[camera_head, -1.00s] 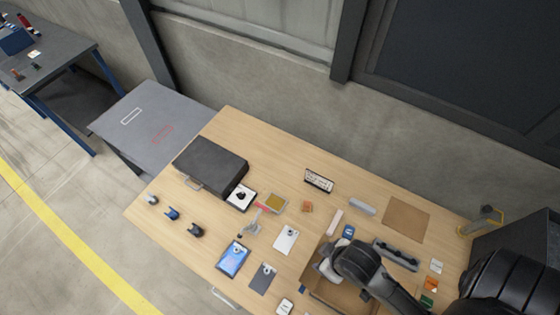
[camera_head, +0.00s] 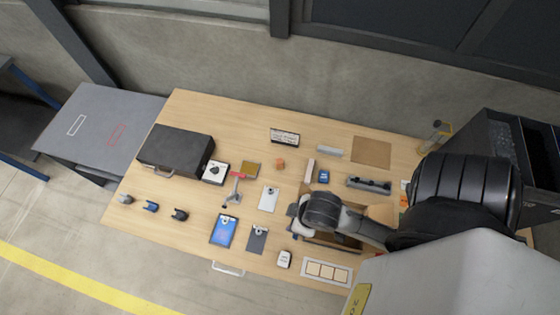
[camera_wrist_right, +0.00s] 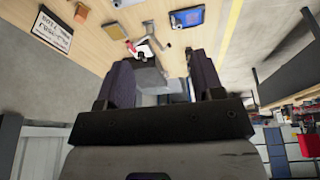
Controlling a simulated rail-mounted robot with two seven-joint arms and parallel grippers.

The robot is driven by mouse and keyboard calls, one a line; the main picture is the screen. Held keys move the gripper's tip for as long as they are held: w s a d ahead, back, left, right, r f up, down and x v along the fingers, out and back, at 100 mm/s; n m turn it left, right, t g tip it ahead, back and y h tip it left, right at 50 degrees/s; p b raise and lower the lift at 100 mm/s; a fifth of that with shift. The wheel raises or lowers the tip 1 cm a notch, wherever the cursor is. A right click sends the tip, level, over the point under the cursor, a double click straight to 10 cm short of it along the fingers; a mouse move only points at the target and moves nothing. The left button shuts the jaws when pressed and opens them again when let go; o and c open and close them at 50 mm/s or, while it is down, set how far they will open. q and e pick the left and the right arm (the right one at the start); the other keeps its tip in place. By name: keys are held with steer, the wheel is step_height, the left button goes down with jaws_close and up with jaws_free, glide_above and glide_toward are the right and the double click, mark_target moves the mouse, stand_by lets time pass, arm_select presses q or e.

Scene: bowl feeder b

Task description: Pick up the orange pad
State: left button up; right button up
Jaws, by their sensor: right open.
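The orange pad (camera_head: 404,201) shows as a small orange patch at the right end of the table, below a white card, mostly hidden behind my right arm. It is not evident in the right wrist view. In the right wrist view my right gripper (camera_wrist_right: 162,80) is open, with two dark fingers apart and nothing clearly held. My left gripper is not in view.
A brown mat (camera_head: 371,151) and a yellow stand (camera_head: 437,134) are at the back right. The table's far left corner is clear.

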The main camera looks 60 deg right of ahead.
steer(key=shift+o, duration=0.3)
steer(key=shift+o, duration=1.2)
steer(key=shift+a, duration=0.15)
